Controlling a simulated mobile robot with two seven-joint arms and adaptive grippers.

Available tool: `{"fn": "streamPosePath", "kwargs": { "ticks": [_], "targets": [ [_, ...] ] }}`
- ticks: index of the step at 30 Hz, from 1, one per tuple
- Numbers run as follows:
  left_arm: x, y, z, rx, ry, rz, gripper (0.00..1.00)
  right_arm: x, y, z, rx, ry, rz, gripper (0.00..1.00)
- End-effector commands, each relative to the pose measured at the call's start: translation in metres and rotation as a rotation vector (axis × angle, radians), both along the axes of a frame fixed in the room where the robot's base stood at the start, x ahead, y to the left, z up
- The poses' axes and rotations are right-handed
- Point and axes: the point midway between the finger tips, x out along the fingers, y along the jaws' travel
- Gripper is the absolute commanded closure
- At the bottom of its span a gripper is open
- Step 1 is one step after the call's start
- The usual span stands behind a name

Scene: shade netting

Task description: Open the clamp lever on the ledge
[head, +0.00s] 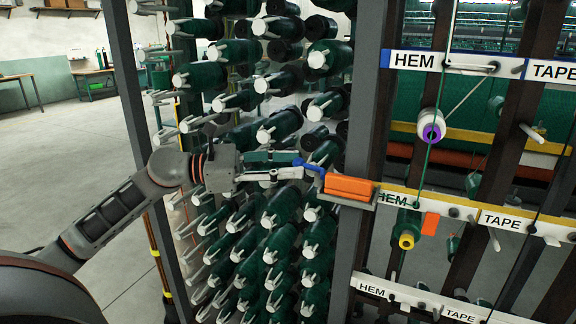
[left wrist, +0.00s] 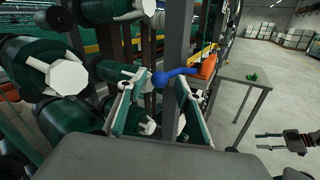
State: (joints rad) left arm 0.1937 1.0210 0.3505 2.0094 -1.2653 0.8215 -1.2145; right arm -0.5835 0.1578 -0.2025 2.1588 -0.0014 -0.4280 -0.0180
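The clamp has an orange body (head: 348,188) on a small grey ledge (head: 346,204) fixed to the dark post. Its blue lever (head: 309,167) sticks out to the left, toward my left gripper. My left gripper (head: 291,168) is open, with its fingertips close to the lever's end. In the left wrist view the blue lever (left wrist: 178,73) and its round end lie between the two fingertips (left wrist: 155,84), and the orange body (left wrist: 208,66) is behind. I cannot tell whether the fingers touch the lever. My right gripper (left wrist: 268,141) shows at the right edge of the left wrist view, open and empty.
Green spools (head: 280,205) with pale ends crowd the rack behind and below my left gripper. The dark post (head: 368,110) stands close to the ledge. Labelled HEM and TAPE rails (head: 440,62) are to the right. A grey table (left wrist: 241,76) and open floor lie beyond.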

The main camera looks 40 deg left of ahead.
Motion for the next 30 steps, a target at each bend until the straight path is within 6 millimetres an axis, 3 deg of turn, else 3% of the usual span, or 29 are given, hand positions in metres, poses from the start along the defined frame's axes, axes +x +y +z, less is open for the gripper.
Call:
{"fn": "streamPosePath", "kwargs": {
  "ticks": [11,30],
  "targets": [
    [-0.003,0.004,-0.002,0.000,0.003,0.002,0.65,-0.001,0.000,-0.003,0.002,0.007,-0.008,0.60],
    [-0.054,0.054,0.000,0.000,-0.001,0.002,0.65,-0.001,0.000,-0.002,0.002,0.003,-0.005,0.60]
  ]
}}
